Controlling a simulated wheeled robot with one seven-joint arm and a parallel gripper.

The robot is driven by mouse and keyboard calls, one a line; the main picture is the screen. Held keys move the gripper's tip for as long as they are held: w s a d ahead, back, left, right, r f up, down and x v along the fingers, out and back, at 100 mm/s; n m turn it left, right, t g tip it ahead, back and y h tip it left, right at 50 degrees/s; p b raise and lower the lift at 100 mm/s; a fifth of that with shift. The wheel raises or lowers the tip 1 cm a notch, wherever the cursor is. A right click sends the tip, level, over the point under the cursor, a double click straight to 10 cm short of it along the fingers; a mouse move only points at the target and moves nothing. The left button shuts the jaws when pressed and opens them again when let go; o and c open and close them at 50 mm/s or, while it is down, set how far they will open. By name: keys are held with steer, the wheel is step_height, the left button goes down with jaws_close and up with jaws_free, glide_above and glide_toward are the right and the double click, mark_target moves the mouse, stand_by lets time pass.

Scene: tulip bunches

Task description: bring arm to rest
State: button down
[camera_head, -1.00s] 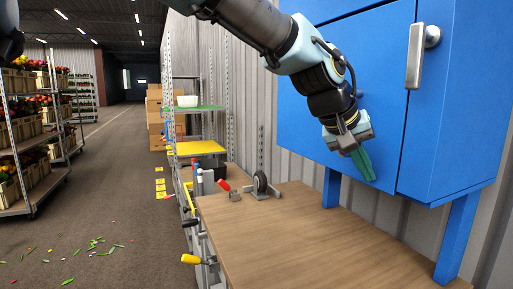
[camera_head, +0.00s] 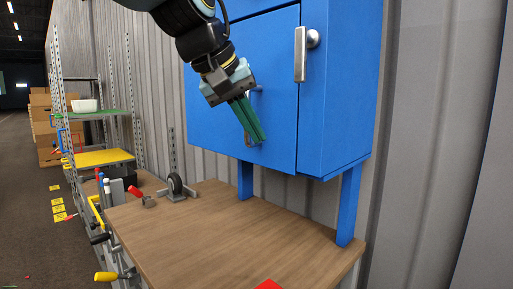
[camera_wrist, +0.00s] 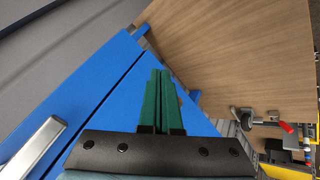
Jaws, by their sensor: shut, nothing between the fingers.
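My gripper (camera_head: 250,121) hangs in front of the blue cabinet (camera_head: 338,90), above the wooden workbench (camera_head: 215,232). Its two green fingers are together with nothing between them, pointing down and to the right in the head view. In the wrist view the closed fingers (camera_wrist: 162,98) lie across the picture of the blue cabinet doors (camera_wrist: 95,115). My arm comes in from the top of the head view and covers part of the cabinet's left door.
The cabinet's door handle (camera_head: 301,54) sticks out right of my gripper. A tape dispenser or clamp with a black wheel (camera_head: 176,185) stands on the bench's far end. A shelf rack with a yellow shelf (camera_head: 103,157) stands behind. A red item (camera_head: 268,284) shows at the bench's front edge.

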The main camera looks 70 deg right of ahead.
steer(key=w+a+f+n+t+y, duration=0.1)
steer(key=w+a+f+n, duration=0.1)
steer(key=w+a+f, duration=0.65)
steer(key=w+a+f+n+t+y, duration=0.15)
steer(key=w+a, duration=0.35)
steer(key=w, duration=0.8)
steer(key=w+a+f+n+t+y, duration=0.1)
steer(key=w+a+f+n+t, duration=0.2)
steer(key=w+a, duration=0.55)
steer(key=w+a+f+n+y, duration=0.1)
steer(key=w+a+f, duration=0.15)
steer(key=a, duration=0.25)
steer(key=w+a+f+n+p, duration=0.1)
steer(key=w+a+f, duration=0.15)
steer(key=a, duration=0.25)
steer(key=w+a+f+n+y, duration=0.1)
steer(key=w+a+f, duration=0.15)
steer(key=a, duration=0.25)
steer(key=s+a+f+n, duration=0.1)
steer(key=s+a+f, duration=0.1)
steer(key=a, duration=0.6)
steer(key=s+a+f+n+g+y, duration=0.1)
steer(key=s+a+f, duration=0.1)
steer(key=a, duration=0.6)
steer(key=shift+s+a+f, duration=0.4)
steer(key=shift+f, duration=0.45)
